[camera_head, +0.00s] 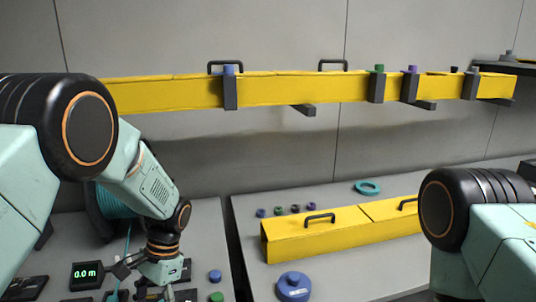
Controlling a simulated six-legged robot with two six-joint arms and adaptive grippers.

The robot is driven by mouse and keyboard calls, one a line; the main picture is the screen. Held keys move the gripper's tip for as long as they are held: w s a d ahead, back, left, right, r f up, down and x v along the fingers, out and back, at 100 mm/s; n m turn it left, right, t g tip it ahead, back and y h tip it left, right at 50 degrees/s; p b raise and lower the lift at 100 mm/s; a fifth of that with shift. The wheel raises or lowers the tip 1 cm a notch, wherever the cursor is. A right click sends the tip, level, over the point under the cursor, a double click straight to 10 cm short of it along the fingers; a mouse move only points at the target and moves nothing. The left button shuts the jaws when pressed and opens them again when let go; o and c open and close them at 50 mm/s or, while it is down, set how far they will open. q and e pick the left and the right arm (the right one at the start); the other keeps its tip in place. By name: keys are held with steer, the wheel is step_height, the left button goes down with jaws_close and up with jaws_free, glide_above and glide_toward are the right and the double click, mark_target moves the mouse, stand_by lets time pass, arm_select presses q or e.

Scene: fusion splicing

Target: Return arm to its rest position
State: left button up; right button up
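My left arm (150,185) comes in from the left and bends down over the left grey table. My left gripper (160,291) is low in the picture, over dark equipment near the small display. Its fingertips are cut off or mixed with the dark parts there, so I cannot tell whether it is open or holds anything. My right arm (470,235) shows at the lower right as a black joint and a pale green link. My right gripper is outside the picture.
A yellow duct (290,88) runs along the wall. Another yellow duct (340,228) lies on the right table (250,210), with a blue round container (293,287) in front and a teal ring (367,187) behind. A display (86,274) reads 0.0 m. A cable reel (112,200) stands behind my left arm.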

arm_select(q)
step_height(320, 180, down, 7)
steer(key=w+d+n+t+h, duration=0.1)
steer(key=w+d+n+t, duration=0.1)
steer(key=w+t, duration=0.15)
steer(key=s+f+n+t+h+b, duration=0.1)
steer(key=s+f+n+t+b, duration=0.15)
steer(key=s+f, duration=0.7)
steer(key=s+f+n+g+b, duration=0.1)
steer(key=s+f+b, duration=0.3)
steer(key=s, duration=0.7)
steer(key=s+a+f+n+g+b, duration=0.1)
steer(key=s+f+b, duration=0.2)
steer(key=s, duration=0.9)
steer(key=shift+s+f+b, duration=0.15)
steer(key=shift+f+b, duration=0.25)
steer(key=shift+f, duration=0.5)
arm_select(e)
step_height(320, 180, down, 10)
steer(key=shift+f, duration=0.15)
arm_select(q)
steer(key=shift+s+h, duration=0.2)
steer(key=shift+h, duration=0.1)
arm_select(e)
steer(key=shift+s, duration=0.1)
arm_select(q)
steer(key=shift+w, duration=0.2)
steer(key=shift+s, duration=0.15)
